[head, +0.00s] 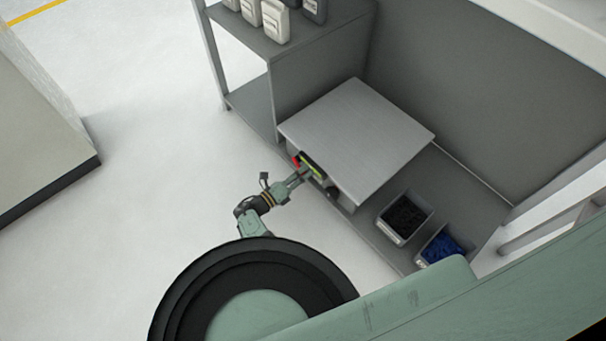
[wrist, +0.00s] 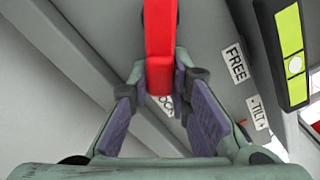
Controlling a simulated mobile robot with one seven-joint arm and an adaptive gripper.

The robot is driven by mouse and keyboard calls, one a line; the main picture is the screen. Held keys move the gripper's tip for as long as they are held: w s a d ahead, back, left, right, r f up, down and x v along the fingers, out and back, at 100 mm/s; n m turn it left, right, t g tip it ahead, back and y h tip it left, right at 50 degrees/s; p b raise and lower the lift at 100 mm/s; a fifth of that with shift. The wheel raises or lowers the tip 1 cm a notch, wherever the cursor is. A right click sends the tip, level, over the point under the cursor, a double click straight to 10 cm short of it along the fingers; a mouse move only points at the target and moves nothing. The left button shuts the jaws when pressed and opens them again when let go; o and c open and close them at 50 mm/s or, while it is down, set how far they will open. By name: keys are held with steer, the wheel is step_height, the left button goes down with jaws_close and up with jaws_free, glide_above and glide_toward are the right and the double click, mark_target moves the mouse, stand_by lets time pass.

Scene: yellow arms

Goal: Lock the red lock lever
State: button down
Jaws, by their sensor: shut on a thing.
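The red lock lever (wrist: 160,45) hangs down the middle of the wrist view, its lower end between the two fingers of my gripper (wrist: 161,88). My gripper is shut on that lower end, with the purple finger pads spread below it. A label behind the lever is partly hidden by it.
A black bar with a yellow-green level strip (wrist: 291,50) stands right of the lever. The tilted grey tabletop (head: 358,130) is behind my gripper. Bins of black parts (head: 404,219) and blue parts (head: 443,247) stand to the right. Open floor (head: 160,150) lies left.

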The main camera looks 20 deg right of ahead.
steer(key=shift+w+a+f+m+b, duration=0.15)
steer(key=shift+f+m+b, duration=0.1)
steer(key=shift+m, duration=0.3)
steer(key=shift+w+d+f+m+b, duration=0.1)
steer(key=shift+m+b, duration=0.1)
steer(key=shift+m, duration=0.35)
steer(key=shift+a, duration=0.1)
steer(key=c, duration=1.5)
jaws_free()
steer(key=shift+r, duration=0.1)
